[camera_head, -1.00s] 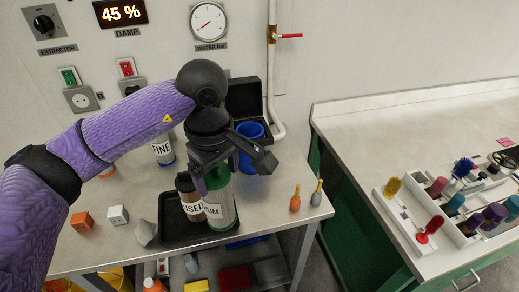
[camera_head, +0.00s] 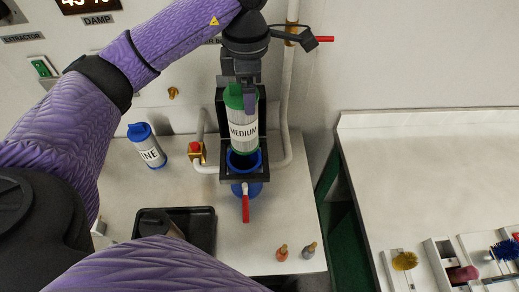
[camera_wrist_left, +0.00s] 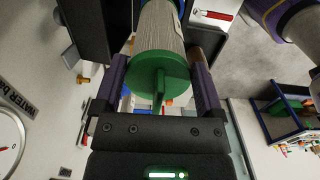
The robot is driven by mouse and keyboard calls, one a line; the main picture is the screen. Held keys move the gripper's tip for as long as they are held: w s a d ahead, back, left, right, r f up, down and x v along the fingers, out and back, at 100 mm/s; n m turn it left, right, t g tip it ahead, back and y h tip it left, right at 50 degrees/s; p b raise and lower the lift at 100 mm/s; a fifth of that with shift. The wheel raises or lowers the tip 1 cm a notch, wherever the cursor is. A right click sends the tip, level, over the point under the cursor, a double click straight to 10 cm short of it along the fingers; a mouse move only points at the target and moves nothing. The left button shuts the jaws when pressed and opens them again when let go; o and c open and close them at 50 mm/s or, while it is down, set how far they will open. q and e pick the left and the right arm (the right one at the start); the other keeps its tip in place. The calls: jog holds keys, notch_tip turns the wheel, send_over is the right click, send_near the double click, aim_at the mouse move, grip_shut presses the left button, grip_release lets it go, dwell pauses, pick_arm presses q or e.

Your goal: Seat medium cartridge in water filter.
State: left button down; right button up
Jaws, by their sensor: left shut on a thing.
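My left gripper (camera_head: 242,84) is shut on the green top of the medium cartridge (camera_head: 243,128), a pale cylinder labelled MEDIUM. It holds the cartridge roughly upright over the blue water filter housing (camera_head: 245,162), which sits in a black wall bracket. The cartridge's lower end overlaps the housing mouth in the head view; I cannot tell whether it has entered. In the left wrist view, the green cap (camera_wrist_left: 160,75) sits between the two fingers of the left gripper (camera_wrist_left: 160,88). My right gripper is not in view.
A red-handled lever (camera_head: 246,206) sticks out in front of the housing. A blue-capped FINE cartridge (camera_head: 148,147) stands to the left, near a brass valve with a red knob (camera_head: 196,150). A black tray (camera_head: 203,226) lies at the front, partly hidden by my arm.

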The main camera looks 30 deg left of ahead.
aim_at(247, 128)
pick_arm(q)
jog(key=f, duration=0.3)
jog(key=s+f, duration=0.1)
jog(key=f, duration=0.5)
jog(key=shift+s, duration=0.2)
notch_tip(247, 128, down, 8)
jog(key=shift+w+r+b, duration=0.1)
jog(key=shift+w+b, duration=0.05)
jog(key=shift+b, duration=0.5)
jog(key=shift+f, duration=0.25)
grip_release()
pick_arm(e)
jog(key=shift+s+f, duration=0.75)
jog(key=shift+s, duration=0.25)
pick_arm(q)
notch_tip(247, 128, up, 12)
jog(key=p, duration=0.1)
jog(key=shift+r, duration=0.15)
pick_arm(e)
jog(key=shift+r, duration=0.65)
